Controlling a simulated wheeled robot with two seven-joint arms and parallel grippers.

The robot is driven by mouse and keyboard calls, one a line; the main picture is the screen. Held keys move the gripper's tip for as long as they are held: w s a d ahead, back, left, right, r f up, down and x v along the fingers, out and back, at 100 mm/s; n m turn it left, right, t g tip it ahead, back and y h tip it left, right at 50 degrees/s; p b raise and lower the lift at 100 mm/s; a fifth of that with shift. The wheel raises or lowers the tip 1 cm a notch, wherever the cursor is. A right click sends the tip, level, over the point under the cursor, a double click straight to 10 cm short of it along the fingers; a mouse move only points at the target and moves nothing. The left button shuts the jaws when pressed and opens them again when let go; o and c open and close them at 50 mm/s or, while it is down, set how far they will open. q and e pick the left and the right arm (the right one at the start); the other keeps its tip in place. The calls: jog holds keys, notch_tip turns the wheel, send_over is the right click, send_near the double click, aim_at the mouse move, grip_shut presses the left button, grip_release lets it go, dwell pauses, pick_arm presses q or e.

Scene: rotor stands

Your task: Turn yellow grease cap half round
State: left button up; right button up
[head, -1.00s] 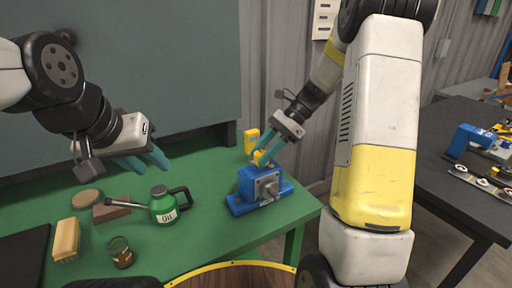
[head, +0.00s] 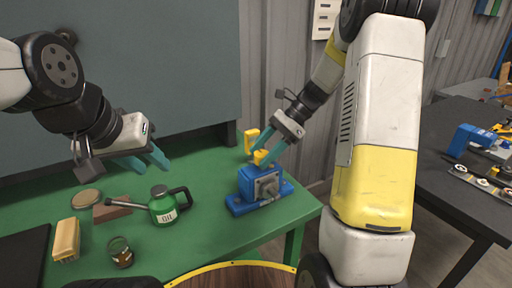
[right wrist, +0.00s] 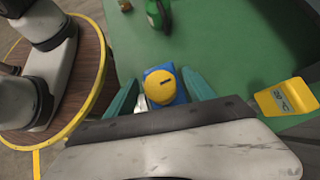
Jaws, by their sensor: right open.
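The yellow grease cap (head: 261,157) sits on top of a blue rotor stand (head: 262,188) near the right end of the green table. In the right wrist view a gap shows between the cap and each finger (right wrist: 160,92). My left gripper (head: 152,164) is open and empty above the table, behind the oil can.
A labelled yellow object (right wrist: 285,97) stands near the right gripper.

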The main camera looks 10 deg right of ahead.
jog(key=v, duration=0.7)
jog(key=shift+d+r, duration=0.25)
jog(key=shift+r, duration=0.05)
jog(key=s+a+r+n+t+h, duration=0.1)
jog(key=s+r+n+t+h, duration=0.2)
jog(key=s+n, duration=0.5)
jog(key=s+a+r+n+t+h, duration=0.1)
jog(key=s+r+n+t+h, duration=0.1)
jog(key=s+n+t, duration=0.3)
jog(key=shift+s+r+n+h, duration=0.6)
jog(key=shift+s+n, duration=1)
jog(key=shift+s, duration=1.65)
jog(key=shift+f, duration=0.2)
